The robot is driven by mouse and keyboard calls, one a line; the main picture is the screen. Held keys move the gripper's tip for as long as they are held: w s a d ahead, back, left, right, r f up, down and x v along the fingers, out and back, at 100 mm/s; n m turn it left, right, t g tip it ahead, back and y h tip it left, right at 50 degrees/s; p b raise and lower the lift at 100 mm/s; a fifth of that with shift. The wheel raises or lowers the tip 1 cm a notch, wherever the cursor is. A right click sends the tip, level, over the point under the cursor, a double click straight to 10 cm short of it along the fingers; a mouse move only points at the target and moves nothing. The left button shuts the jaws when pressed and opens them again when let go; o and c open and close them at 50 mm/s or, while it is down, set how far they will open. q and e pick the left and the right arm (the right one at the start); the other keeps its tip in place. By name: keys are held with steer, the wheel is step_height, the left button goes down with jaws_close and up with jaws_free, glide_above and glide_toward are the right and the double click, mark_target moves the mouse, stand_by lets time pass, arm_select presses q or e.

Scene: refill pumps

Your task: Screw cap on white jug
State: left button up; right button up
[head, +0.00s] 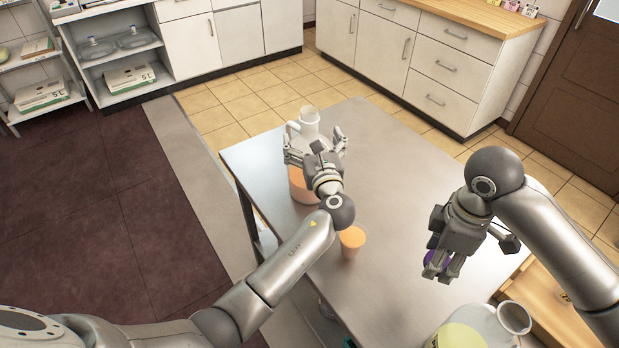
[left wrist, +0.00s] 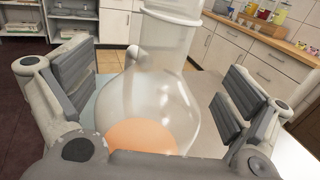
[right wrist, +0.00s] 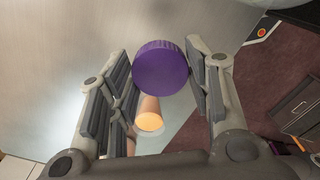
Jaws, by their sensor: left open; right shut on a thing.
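A translucent whitish jug (head: 308,124) with orange contents stands on the metal table, its open neck up. My left gripper (head: 316,150) is open, with its fingers on either side of the jug. In the left wrist view the jug (left wrist: 162,85) fills the space between the spread fingers, and I see no clear contact. My right gripper (head: 442,266) is shut on a purple cap (right wrist: 161,68) and holds it above the right part of the table, apart from the jug. The gripper partly hides the cap in the head view.
A cup of orange liquid (head: 352,240) stands on the table (head: 390,190) between my arms. A second jug (head: 470,332) with yellowish contents is at the bottom right. A wooden surface (head: 545,305) lies beside the table. White cabinets stand behind.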

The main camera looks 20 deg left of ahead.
arm_select(q)
steer(key=shift+x, duration=1.35)
